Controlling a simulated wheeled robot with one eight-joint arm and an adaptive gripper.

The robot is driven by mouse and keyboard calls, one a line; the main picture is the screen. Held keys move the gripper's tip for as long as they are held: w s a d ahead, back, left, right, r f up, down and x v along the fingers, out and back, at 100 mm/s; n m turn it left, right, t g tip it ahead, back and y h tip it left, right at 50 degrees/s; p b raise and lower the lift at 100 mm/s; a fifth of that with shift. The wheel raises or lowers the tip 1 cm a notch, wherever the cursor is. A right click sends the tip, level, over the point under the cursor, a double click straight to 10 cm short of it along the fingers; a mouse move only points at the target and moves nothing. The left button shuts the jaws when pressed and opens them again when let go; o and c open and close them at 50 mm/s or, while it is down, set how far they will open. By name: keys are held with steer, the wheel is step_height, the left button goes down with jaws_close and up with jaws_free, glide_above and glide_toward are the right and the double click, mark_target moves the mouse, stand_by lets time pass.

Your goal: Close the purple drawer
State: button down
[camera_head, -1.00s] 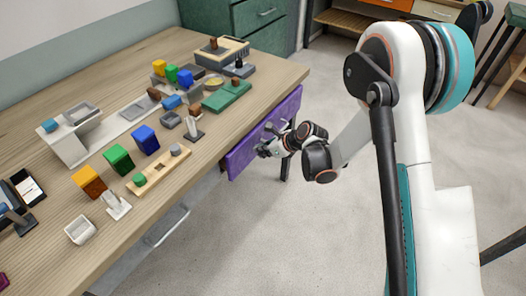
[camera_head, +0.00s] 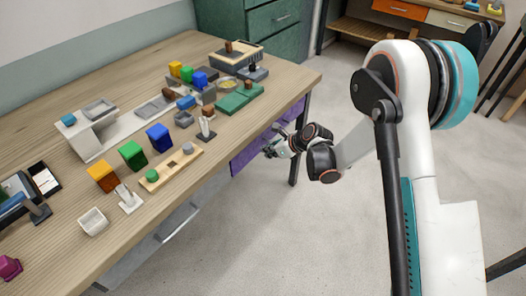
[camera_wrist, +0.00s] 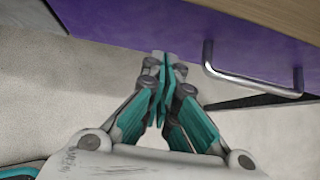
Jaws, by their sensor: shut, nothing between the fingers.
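The purple drawer (camera_head: 246,156) is under the right-hand edge of the wooden table in the head view. Its front sits close under the tabletop edge; I cannot tell whether a small gap is left. In the wrist view the purple front (camera_wrist: 150,22) spans the top, with a metal bar handle (camera_wrist: 250,86) to the right of my fingers. My gripper (camera_head: 268,151) is at the drawer front in the head view. In the wrist view my gripper (camera_wrist: 161,62) has its fingers together and empty, with the tips at or near the front's lower edge; contact is unclear.
The wooden table (camera_head: 225,145) holds coloured blocks, small trays and a green board (camera_head: 239,98). Another drawer handle (camera_head: 180,222) is below the near table edge. A green cabinet (camera_head: 270,25) stands behind. The floor to the right of the table is open.

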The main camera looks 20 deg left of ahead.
steer(key=s+d+r+n+t+h+p, duration=0.1)
steer(key=s+d+r+n, duration=0.3)
steer(key=d+r, duration=0.45)
steer(key=s+d+r+n+h+p, duration=0.2)
steer(key=s+d+r+n, duration=0.15)
steer(key=d+r, duration=0.5)
steer(key=s+d+r+n+t+h+p, duration=0.1)
steer(key=s+d+r+n, duration=0.2)
steer(key=s+d+r, duration=0.5)
steer(key=s+d+r+n+t+h, duration=0.1)
steer(key=s+d+r+n+h, duration=0.3)
steer(key=s+d+n, duration=0.7)
steer(key=s+r+n, duration=0.1)
steer(key=s+r, duration=0.1)
steer(key=s, duration=0.2)
steer(key=shift+d+r+t, duration=0.4)
